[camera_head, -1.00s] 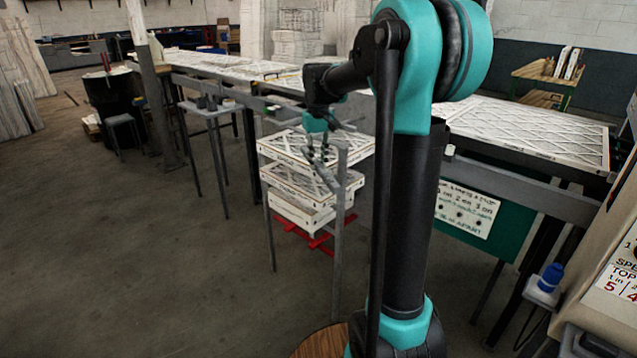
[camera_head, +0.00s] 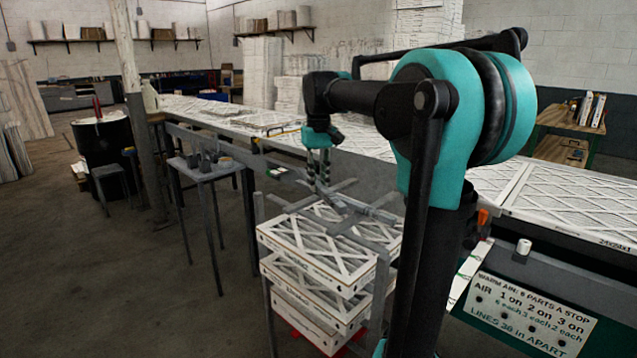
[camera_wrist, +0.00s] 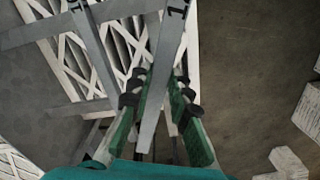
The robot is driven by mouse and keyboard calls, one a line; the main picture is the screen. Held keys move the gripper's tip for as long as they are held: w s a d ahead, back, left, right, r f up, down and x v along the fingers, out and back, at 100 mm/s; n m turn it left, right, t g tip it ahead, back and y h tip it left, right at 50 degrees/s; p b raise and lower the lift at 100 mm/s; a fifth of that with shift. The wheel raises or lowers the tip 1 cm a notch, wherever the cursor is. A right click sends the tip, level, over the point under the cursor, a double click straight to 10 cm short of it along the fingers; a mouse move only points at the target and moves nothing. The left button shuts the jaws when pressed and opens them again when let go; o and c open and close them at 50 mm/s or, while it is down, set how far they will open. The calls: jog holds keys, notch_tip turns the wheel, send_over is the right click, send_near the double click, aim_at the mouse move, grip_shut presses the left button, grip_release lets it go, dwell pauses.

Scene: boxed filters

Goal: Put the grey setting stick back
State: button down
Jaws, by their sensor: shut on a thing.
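The grey setting stick (camera_wrist: 165,55) is a flat grey bar with a dark numeral near its far end, in the wrist view. My gripper (camera_wrist: 160,92) is shut on it, with a green-padded finger on each side. In the head view my gripper (camera_head: 321,172) points down just above the white stack of boxed filters (camera_head: 318,250). Several grey bars (camera_head: 362,236) cross over the top of the stack there. I cannot tell which one is the held stick, or whether it touches the others. A second numbered grey bar (camera_wrist: 93,50) lies left of the held stick in the wrist view.
Grey upright posts (camera_head: 380,300) stand around the stack. A small grey table (camera_head: 205,170) with small items stands to the left. A long conveyor table (camera_head: 235,120) with flat filters runs behind. A printed sign (camera_head: 525,310) is at lower right.

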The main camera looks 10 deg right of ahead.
jog(key=shift+w+f, duration=0.1)
jog(key=shift+w, duration=0.45)
notch_tip(320, 180, down, 6)
jog(key=shift+f, duration=0.25)
jog(key=shift+f, duration=0.65)
dwell(0.4)
jog(key=c, duration=1.3)
grip_release()
jog(key=shift+c, duration=0.2)
